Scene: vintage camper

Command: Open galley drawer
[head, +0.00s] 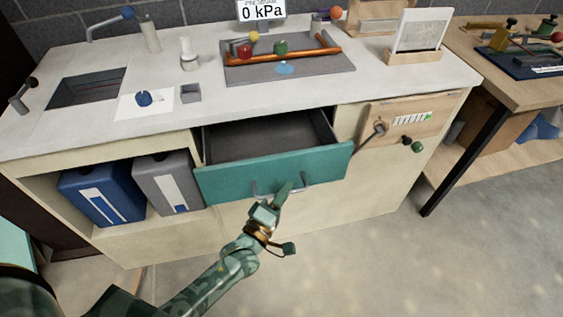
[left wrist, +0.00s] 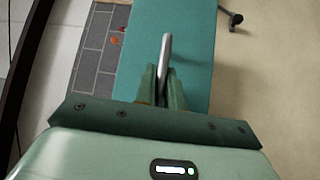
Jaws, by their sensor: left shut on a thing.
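The galley drawer has a teal front (head: 235,182) and stands pulled out from the counter, with its grey inside (head: 265,138) showing empty in the head view. A metal bar handle (head: 306,179) runs along the front. My left gripper (head: 283,190) is at the handle and shut on it. In the left wrist view the handle (left wrist: 166,50) stands between the fingers of the left gripper (left wrist: 161,88), against the teal drawer front (left wrist: 188,45). The fingers hide part of the handle. My right gripper is in neither view.
The white counter (head: 400,90) carries a sink, a grey board with an orange pipe, and a display. Blue (head: 105,192) and grey (head: 168,183) containers stand in the open shelf left of the drawer. A wooden panel (head: 400,120) with knobs is at right. Floor in front is clear.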

